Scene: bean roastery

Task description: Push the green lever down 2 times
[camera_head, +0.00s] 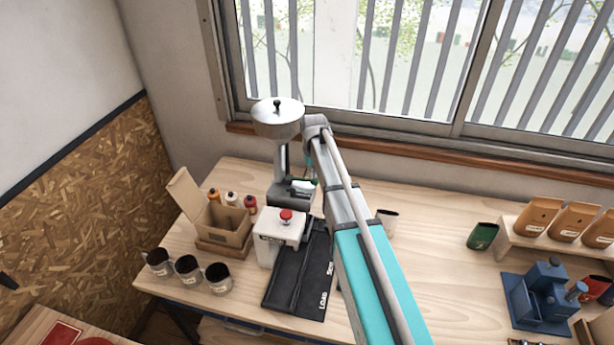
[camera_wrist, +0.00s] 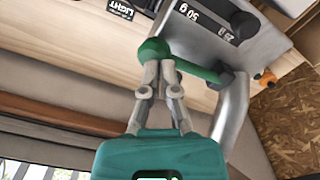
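The green lever ends in a round green knob (camera_wrist: 153,50), and its green arm (camera_wrist: 205,76) runs to the right into the grey machine (camera_wrist: 212,35) in the wrist view. My gripper (camera_wrist: 159,68) has its two fingertips close together, right at the knob and overlapping its lower edge. I cannot tell whether they touch it. Nothing shows between the fingers. In the head view the grey machine with a round hopper (camera_head: 278,122) stands at the back of the bench. My arm hides most of the lever and my gripper there.
A white box with a red button (camera_head: 286,216) and a black mat (camera_head: 300,275) lie in front of the machine. An open carton (camera_head: 222,222), several small bottles and dark cups (camera_head: 187,268) are to the left. A green cup (camera_head: 482,236) and blue device (camera_head: 545,295) are at right.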

